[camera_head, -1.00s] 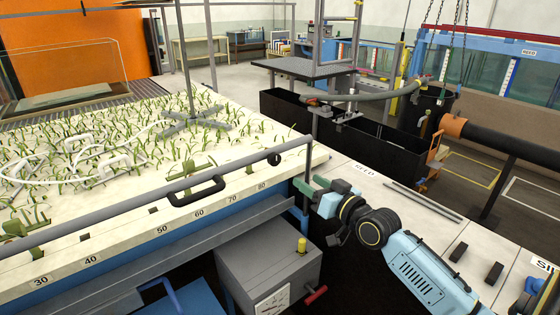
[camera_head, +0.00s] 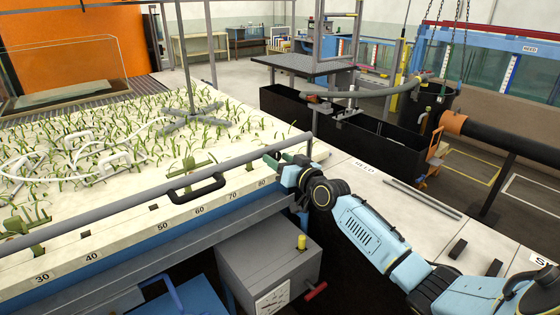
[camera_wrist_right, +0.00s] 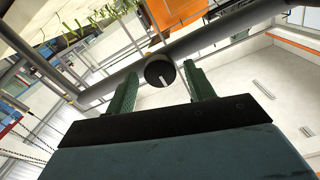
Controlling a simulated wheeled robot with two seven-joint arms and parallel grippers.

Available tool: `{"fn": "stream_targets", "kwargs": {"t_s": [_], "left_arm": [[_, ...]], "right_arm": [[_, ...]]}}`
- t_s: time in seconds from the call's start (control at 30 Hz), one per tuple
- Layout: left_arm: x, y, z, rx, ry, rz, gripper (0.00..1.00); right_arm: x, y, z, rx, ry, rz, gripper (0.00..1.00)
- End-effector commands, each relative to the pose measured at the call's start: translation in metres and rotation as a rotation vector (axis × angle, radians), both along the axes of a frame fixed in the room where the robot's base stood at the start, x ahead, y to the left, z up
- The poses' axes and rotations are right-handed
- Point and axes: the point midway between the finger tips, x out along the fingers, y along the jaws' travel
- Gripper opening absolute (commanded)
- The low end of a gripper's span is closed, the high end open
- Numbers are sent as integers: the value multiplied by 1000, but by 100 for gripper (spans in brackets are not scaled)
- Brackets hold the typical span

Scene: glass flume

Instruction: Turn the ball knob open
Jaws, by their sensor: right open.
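The ball knob (camera_wrist_right: 159,71) shows in the right wrist view as a dark round knob with a white line on its face. It lies between the two green fingers of my right gripper (camera_wrist_right: 163,88), close to their tips; I cannot tell whether they touch it. In the head view my right gripper (camera_head: 279,161) is at the front rail of the planted bed, above the number 80. It is open. The knob is hidden there behind the fingers. My left gripper is out of view.
Below stands a grey box (camera_head: 262,262) with a yellow knob (camera_head: 301,242), a red-handled lever (camera_head: 316,291) and a dial. A thin post stands right of the gripper.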

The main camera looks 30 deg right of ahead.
Motion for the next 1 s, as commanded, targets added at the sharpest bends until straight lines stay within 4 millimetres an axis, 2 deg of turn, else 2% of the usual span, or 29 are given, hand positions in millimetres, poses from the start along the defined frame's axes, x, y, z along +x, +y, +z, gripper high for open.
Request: {"fn": "stream_targets", "kwargs": {"t_s": [0.23,0.57,1.0], "left_arm": [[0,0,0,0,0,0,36],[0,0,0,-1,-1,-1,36],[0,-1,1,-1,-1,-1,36]], "right_arm": [[1,0,0,0,0,0,53],[0,0,0,1,0,0,10],[0,0,0,97,8,0,9]]}}
